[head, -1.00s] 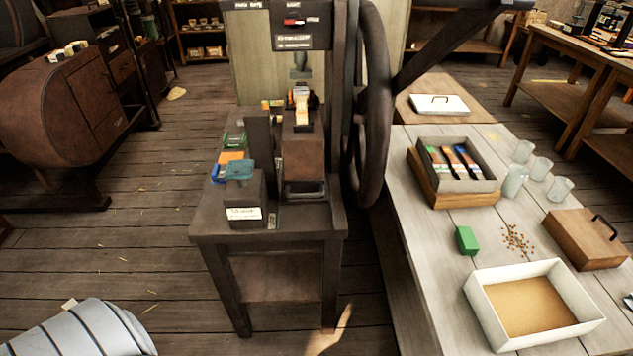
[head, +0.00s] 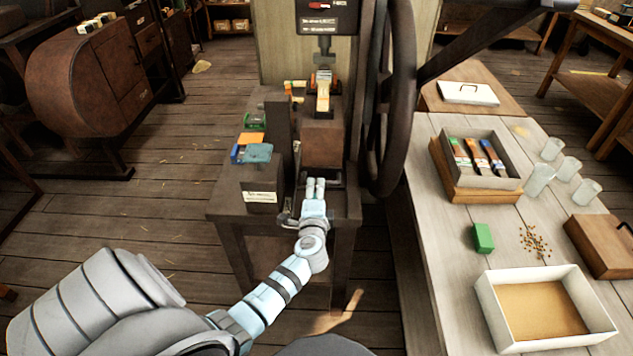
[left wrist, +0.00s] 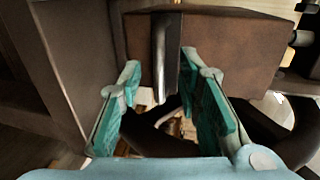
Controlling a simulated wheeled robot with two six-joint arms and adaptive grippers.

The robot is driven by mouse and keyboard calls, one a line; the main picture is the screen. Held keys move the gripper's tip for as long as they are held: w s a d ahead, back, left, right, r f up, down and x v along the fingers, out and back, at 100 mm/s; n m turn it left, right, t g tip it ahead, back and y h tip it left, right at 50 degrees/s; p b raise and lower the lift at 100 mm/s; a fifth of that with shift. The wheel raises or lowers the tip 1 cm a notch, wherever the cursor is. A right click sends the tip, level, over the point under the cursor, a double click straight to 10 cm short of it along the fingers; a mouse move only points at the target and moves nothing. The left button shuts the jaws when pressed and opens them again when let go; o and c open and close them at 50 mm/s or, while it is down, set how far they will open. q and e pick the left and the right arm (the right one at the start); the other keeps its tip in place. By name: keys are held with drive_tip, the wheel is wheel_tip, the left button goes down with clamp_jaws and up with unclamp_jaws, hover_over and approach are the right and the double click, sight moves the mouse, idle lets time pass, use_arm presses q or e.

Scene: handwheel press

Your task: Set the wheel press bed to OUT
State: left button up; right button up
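The press stands in the middle of the head view, with a large dark handwheel (head: 402,110) on its right side. Its bed carries a brown block (head: 322,146) under the ram (head: 324,48). A dark bar handle is at the front of the block; in the left wrist view this handle (left wrist: 166,60) lies between the fingers, in front of the brown block (left wrist: 235,45). My left gripper (head: 316,186) is at the front of the bed. Its teal fingers (left wrist: 162,75) are open, with a gap on both sides of the handle. My right gripper is out of view.
A pale table on the right holds a brush box (head: 507,180), glass jars (head: 540,180), a green block (head: 483,238) and a white tray (head: 484,300).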

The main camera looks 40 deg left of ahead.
sight(316, 181)
use_arm(q)
drive_tip(key=b+x, duration=0.1)
drive_tip(key=x, duration=0.4)
drive_tip(key=shift+w+a+f, duration=0.1)
drive_tip(key=shift+w, duration=0.05)
clamp_jaws()
